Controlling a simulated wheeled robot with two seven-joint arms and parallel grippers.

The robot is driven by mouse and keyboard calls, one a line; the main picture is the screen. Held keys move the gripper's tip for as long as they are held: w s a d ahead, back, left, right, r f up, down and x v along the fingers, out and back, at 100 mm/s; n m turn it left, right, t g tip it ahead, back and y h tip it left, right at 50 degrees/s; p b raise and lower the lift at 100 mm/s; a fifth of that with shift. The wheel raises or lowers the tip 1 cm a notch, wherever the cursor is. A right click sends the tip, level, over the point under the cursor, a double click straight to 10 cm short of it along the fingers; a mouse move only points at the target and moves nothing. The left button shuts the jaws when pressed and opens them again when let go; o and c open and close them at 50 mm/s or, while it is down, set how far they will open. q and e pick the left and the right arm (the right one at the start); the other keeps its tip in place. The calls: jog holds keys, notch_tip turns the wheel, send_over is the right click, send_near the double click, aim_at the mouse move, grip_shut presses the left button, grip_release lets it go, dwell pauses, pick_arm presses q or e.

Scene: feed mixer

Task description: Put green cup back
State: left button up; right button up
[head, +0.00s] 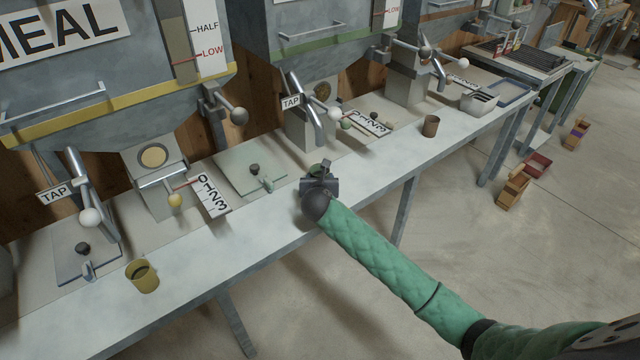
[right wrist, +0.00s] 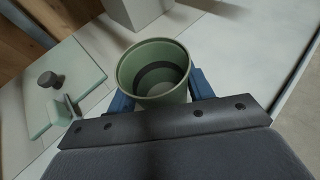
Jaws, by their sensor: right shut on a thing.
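The green cup (right wrist: 153,72) is upright between the blue fingers of my right gripper (right wrist: 155,95) in the right wrist view, with a dark ring visible inside it. The gripper is shut on it. In the head view my right gripper (head: 320,178) is over the front part of the long bench, and only a bit of the green cup (head: 316,170) shows behind it. A pale green plate (head: 250,172) with a dark knob lies to the left of the gripper, and it also shows at the left in the right wrist view (right wrist: 65,85). My left gripper is not in view.
A yellow cup (head: 142,277) stands on the bench (head: 190,262) at the left, and a brown cup (head: 431,126) farther right. Hoppers with taps, levers and ball knobs line the back. The bench front between the cups is mostly clear.

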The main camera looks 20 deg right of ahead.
notch_tip(320, 180, down, 2)
jog(key=shift+f, duration=0.15)
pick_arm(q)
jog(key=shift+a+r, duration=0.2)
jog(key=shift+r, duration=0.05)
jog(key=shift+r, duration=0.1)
pick_arm(e)
jog(key=shift+f, duration=0.1)
jog(key=o, duration=1)
jog(key=shift+s+a, duration=0.1)
jog(key=shift+s, duration=0.2)
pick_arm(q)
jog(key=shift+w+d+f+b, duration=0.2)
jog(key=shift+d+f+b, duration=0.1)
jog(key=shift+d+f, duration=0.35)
pick_arm(e)
jog(key=v, duration=1.1)
jog(key=shift+s+a+r, duration=0.1)
jog(key=shift+s+r, duration=0.05)
jog(key=shift+r, duration=0.15)
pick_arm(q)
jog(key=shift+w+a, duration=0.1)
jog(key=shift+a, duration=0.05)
